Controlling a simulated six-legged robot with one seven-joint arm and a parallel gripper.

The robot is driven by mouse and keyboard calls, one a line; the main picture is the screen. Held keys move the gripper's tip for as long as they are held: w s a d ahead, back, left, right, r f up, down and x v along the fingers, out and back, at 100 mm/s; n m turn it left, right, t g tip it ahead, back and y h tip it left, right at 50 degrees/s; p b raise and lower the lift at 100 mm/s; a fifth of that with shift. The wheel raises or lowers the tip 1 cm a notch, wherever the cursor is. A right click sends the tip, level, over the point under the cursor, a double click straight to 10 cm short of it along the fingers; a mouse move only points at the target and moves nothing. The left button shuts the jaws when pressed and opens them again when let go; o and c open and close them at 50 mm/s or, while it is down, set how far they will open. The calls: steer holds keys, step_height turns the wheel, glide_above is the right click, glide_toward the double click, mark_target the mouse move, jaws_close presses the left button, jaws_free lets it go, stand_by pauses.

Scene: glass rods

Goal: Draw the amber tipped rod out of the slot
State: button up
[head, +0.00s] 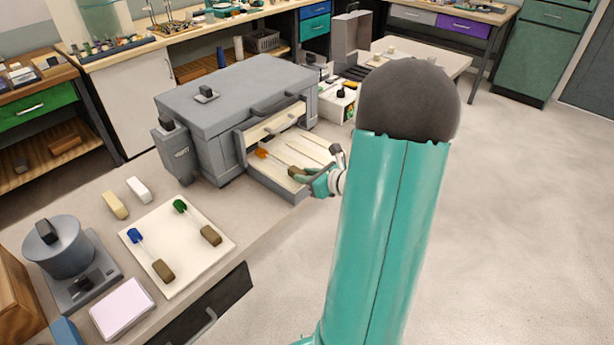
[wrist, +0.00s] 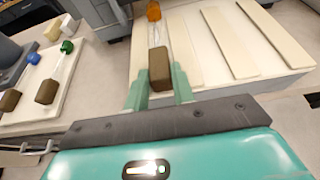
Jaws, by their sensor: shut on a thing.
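The amber tipped rod has an orange tip (head: 262,153), a clear glass shaft and a brown block handle (head: 297,172). It lies along the cream slotted tray (head: 318,155) in the open drawer of the grey cabinet. In the wrist view its tip (wrist: 154,11) points away, and the brown handle (wrist: 159,68) is between my fingers. My gripper (wrist: 158,88) is shut on the handle at the front of the drawer. In the head view my gripper (head: 312,180) is partly hidden by my arm. Whether the rod is lifted off the tray I cannot tell.
A white board (head: 180,260) left of the cabinet holds a blue-tipped rod (head: 134,236) and a green-tipped rod (head: 180,206). The grey cabinet (head: 235,95) stands behind the drawer. A grey round device (head: 58,248) stands at the left. The floor at right is clear.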

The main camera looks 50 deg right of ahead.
steer(key=o, duration=1.1)
steer(key=v, duration=1.3)
steer(key=shift+s+r, duration=0.1)
steer(key=shift+s, duration=0.2)
